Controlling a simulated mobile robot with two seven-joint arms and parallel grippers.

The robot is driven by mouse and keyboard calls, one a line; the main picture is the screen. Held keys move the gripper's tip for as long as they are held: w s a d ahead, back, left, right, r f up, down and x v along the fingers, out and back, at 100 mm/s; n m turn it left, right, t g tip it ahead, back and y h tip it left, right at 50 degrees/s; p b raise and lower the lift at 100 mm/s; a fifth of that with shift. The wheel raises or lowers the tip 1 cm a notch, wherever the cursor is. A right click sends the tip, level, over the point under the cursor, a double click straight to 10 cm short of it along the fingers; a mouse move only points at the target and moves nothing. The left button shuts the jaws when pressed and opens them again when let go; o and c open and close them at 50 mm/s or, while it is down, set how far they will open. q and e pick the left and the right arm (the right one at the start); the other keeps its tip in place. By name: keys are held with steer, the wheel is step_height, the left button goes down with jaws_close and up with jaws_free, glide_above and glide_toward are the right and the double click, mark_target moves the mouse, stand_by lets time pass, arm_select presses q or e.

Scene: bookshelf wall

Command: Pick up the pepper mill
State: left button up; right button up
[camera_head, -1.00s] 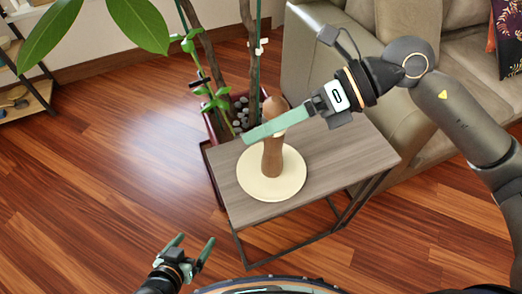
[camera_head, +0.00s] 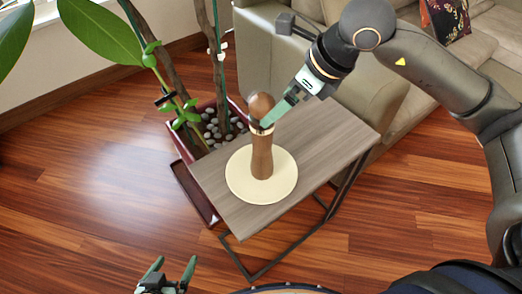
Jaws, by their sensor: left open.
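The brown wooden pepper mill (camera_head: 262,158), with a rounded top, stands upright on a round cream mat (camera_head: 285,188) on a small wood-topped side table (camera_head: 325,128). My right gripper (camera_head: 265,122) reaches in from the upper right. A pale green finger lies at the mill's neck, just below its rounded top. The mill hides part of the fingers, so I cannot tell whether they grip it. My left gripper (camera_head: 174,270) is open and empty at the bottom edge, low and well apart from the table.
A potted plant with pebbles (camera_head: 212,128) stands close behind the table on the left, its stems and leaves rising beside the mill. A beige sofa (camera_head: 300,75) stands behind on the right. Wooden floor (camera_head: 80,200) is clear on the left.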

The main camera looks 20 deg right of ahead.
mark_target(262, 118)
steer(key=x, duration=0.8)
steer(key=shift+w+a+f, duration=0.1)
steer(key=shift+w, duration=0.1)
jaws_close()
stand_by(0.6)
